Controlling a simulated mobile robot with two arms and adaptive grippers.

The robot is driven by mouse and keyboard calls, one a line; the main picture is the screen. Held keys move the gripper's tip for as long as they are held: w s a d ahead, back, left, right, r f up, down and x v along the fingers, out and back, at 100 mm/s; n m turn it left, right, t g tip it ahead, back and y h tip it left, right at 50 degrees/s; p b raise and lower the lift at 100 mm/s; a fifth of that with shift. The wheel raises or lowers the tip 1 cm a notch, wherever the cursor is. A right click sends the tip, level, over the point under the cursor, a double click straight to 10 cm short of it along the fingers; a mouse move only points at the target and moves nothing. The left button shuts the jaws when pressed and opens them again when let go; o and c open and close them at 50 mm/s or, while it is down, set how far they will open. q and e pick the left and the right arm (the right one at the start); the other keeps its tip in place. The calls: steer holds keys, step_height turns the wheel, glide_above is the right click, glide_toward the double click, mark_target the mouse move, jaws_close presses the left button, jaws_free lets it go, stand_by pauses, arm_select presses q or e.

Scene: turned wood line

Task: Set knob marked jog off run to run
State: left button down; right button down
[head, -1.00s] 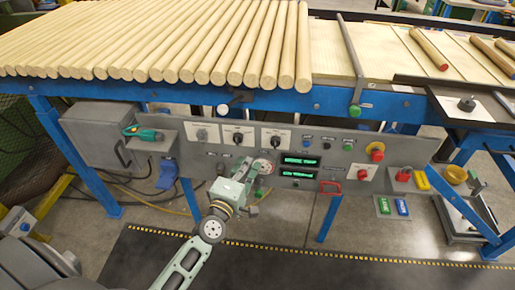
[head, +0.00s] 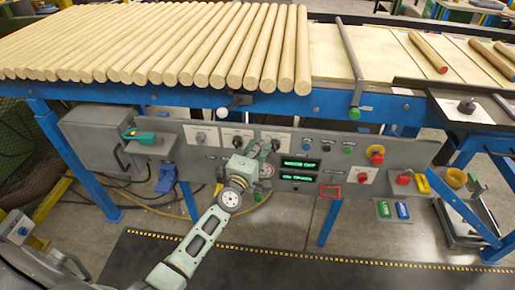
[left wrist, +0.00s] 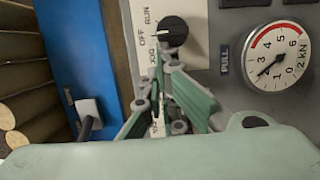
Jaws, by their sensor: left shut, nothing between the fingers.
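The black knob (left wrist: 172,31) marked JOG, OFF and RUN is on a white plate in the left wrist view. Its white pointer line aims left, at OFF. In the head view its plate (head: 283,135) is the rightmost of three knob plates, and my gripper hides most of the knob. My left gripper (head: 270,148) is shut and empty in front of this plate. In the left wrist view its fingertips (left wrist: 166,58) are together just below the knob, near the JOG label. I cannot tell whether they touch the knob.
A kN dial gauge (left wrist: 276,57) is beside the knob. Wooden rods (head: 150,45) lie on the blue-framed line above.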

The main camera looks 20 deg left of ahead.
mark_target(274, 134)
arm_select(q)
steer(key=shift+w+d+r+m+p, duration=0.15)
steer(key=shift+d+r+m+p, duration=0.5)
steer(key=shift+p, duration=1)
steer(key=m+p, duration=0.1)
steer(key=p, duration=0.2)
steer(key=d+r+m+g+p, duration=0.1)
steer(key=m+p, duration=0.1)
steer(key=p, duration=0.1)
steer(key=m+p, duration=0.2)
steer(key=p, duration=0.1)
steer(key=shift+w+d+r+g+y, duration=0.25)
steer(key=shift+g+y, duration=0.05)
steer(key=shift+y, duration=0.1)
steer(key=shift+d+m+p, duration=0.25)
steer(key=shift+m+p, duration=0.5)
steer(key=shift+p, duration=0.1)
steer(key=shift+d+f, duration=0.1)
steer(key=shift+m, duration=0.3)
